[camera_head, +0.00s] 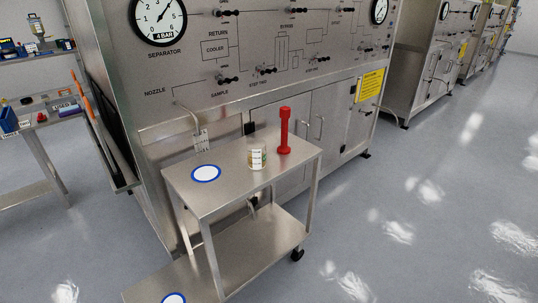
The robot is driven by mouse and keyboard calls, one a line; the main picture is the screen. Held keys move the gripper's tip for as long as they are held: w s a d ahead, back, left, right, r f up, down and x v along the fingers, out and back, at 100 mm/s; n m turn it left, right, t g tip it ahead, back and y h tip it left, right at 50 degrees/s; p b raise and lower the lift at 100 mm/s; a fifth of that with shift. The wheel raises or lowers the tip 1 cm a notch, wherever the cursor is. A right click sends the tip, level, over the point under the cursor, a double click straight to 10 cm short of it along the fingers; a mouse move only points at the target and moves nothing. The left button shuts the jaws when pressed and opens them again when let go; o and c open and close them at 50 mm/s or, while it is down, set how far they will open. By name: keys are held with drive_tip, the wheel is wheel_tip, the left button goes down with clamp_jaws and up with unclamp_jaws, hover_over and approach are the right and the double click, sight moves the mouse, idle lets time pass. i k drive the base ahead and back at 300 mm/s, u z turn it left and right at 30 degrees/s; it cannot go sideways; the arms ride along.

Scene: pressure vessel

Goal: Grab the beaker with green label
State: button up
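A small beaker (257,158) stands upright on the top of a steel cart (225,195), right of the middle of the cart top. It is pale, with a label showing some green and a yellowish tint; the label is too small to read. My gripper is not in view, and nothing is seen touching the beaker.
A red upright tool (284,130) stands close behind and right of the beaker. A white disc with a blue rim (206,173) lies left of it; another (173,299) is at the bottom edge. The steel panel cabinet (225,90) rises behind the cart. Floor at right is clear.

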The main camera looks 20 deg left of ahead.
sight(257, 154)
drive_tip(key=u, duration=0.1)
drive_tip(key=i, duration=1.05)
drive_tip(key=u, duration=0.15)
